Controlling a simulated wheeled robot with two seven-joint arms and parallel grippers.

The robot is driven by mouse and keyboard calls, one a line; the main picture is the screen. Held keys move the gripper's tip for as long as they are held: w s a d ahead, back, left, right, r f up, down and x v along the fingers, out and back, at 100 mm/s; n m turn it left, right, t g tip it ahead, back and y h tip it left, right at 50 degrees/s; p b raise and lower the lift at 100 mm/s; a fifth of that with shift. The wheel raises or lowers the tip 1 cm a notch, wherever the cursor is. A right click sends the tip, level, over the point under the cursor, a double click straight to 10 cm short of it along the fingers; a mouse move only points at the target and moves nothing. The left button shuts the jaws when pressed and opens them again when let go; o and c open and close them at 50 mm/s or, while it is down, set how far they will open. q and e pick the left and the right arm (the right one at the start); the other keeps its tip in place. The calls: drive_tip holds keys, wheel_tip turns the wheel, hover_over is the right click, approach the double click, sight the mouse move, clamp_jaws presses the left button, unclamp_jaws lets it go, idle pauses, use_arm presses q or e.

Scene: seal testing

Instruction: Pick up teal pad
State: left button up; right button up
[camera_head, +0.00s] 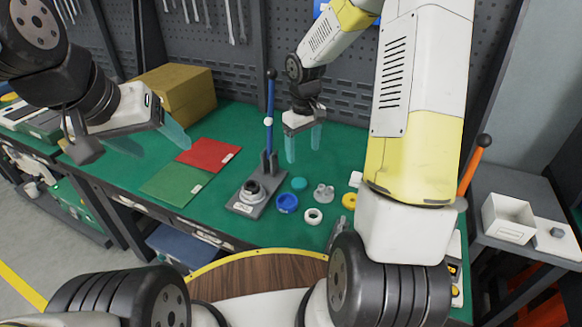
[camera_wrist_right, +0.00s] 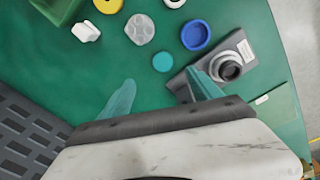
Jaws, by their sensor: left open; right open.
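The teal pad (camera_head: 299,184) is a small round disc lying flat on the green table mat, just right of the lever press. In the right wrist view the teal pad (camera_wrist_right: 163,62) lies beyond the fingertips, between their lines. My right gripper (camera_head: 303,143) is open and empty above the mat, behind the pad; its translucent fingers also show in the right wrist view (camera_wrist_right: 158,88). One finger there overlaps the press base. My left gripper (camera_head: 150,143) is open and empty at the left, over the table near the red sheet.
A lever press (camera_head: 250,192) with an upright blue handle stands close left of the pad. A blue ring (camera_head: 287,203), a white ring (camera_head: 313,215), a grey clear part (camera_head: 323,193) and a yellow ring (camera_head: 348,201) lie nearby. Red (camera_head: 208,154) and green (camera_head: 177,184) sheets lie left.

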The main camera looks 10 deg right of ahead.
hover_over(299, 182)
drive_tip(key=shift+n+g, duration=0.4)
wheel_tip(299, 182, down, 6)
drive_tip(key=shift+s+d+r, duration=0.1)
drive_tip(key=shift+r, duration=0.1)
wheel_tip(299, 182, down, 8)
drive_tip(key=shift+r, duration=0.1)
drive_tip(key=shift+c, duration=0.2)
drive_tip(key=c, duration=1.4)
drive_tip(key=shift+r, duration=0.1)
